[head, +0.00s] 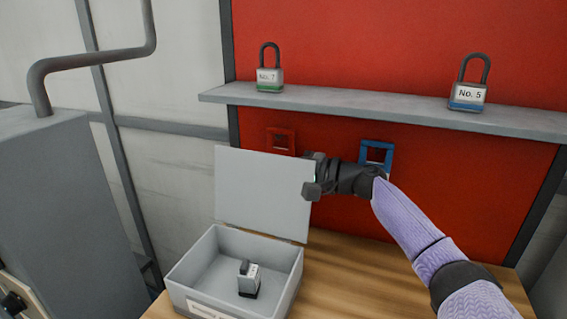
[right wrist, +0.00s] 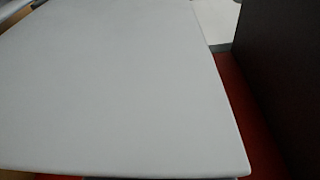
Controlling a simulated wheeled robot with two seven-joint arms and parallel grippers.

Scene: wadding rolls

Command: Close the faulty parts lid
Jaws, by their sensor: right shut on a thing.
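The faulty parts box (head: 285,283) is an open grey box on the wooden table, with a label on its front that is too small to read fully. Its lid (head: 262,190) stands upright from the back edge. A padlock (head: 248,280) with a grey body lies in the box. My right gripper (head: 312,178) is at the lid's right edge, shut on it. In the right wrist view the lid (right wrist: 120,85) fills most of the picture as a pale flat panel. My left gripper is not in view.
A grey shelf (head: 370,108) on the red panel (head: 400,45) carries padlock No. 7 (head: 269,78) and padlock No. 5 (head: 468,95). Red (head: 281,139) and blue (head: 377,145) frames are below. A grey cabinet (head: 60,200) stands left. Bare table lies right of the box.

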